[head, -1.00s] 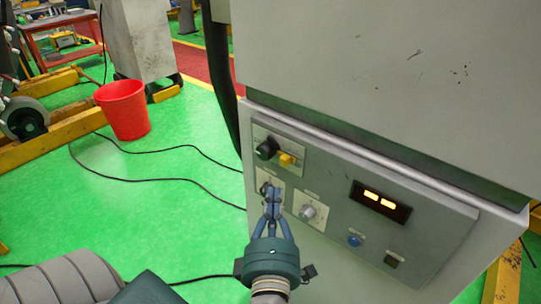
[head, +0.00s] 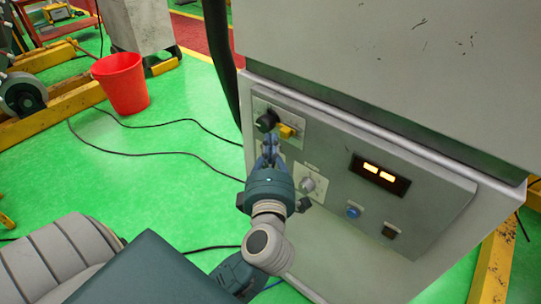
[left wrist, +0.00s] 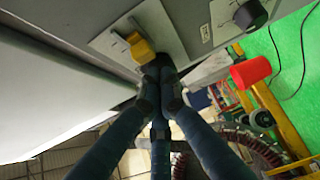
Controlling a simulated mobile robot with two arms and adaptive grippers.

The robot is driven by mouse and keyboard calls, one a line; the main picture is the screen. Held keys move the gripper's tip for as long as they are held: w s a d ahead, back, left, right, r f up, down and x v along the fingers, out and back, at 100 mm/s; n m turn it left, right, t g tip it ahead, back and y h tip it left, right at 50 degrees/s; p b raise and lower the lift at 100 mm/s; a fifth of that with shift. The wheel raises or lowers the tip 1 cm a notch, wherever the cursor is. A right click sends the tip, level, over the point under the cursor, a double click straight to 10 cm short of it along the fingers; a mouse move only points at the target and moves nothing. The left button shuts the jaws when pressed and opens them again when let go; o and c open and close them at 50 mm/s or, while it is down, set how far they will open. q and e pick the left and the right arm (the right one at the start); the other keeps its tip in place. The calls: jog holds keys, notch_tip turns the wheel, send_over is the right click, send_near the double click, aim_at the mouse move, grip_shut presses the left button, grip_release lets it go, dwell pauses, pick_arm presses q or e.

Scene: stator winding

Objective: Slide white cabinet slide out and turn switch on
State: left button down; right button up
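The white cabinet (head: 395,75) stands at the right, with a grey control panel (head: 330,215) low on its front. The panel carries a black rotary knob (head: 267,120) and a yellow switch (head: 286,130) beside it at its upper left. My left gripper (head: 269,148) is just below these two, its fingers drawn together with nothing seen between them. In the left wrist view the fingertips (left wrist: 160,84) are close to the yellow switch (left wrist: 139,47); contact cannot be told. The black knob (left wrist: 250,15) is farther right there. My gripper hides a small control under it. My right gripper is out of view.
A grey knob (head: 308,184), a lit display (head: 380,175) and a blue button (head: 353,211) are right of my gripper. A red bucket (head: 121,84) and black cables lie on the green floor at left. A yellow beam (head: 496,258) stands at lower right.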

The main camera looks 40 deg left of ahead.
pick_arm(q)
jog(key=shift+x, duration=0.95)
jog(key=shift+s+d, duration=0.1)
jog(key=shift+s+d+p, duration=0.1)
jog(key=shift+d+p, duration=0.5)
jog(key=shift+d, duration=0.45)
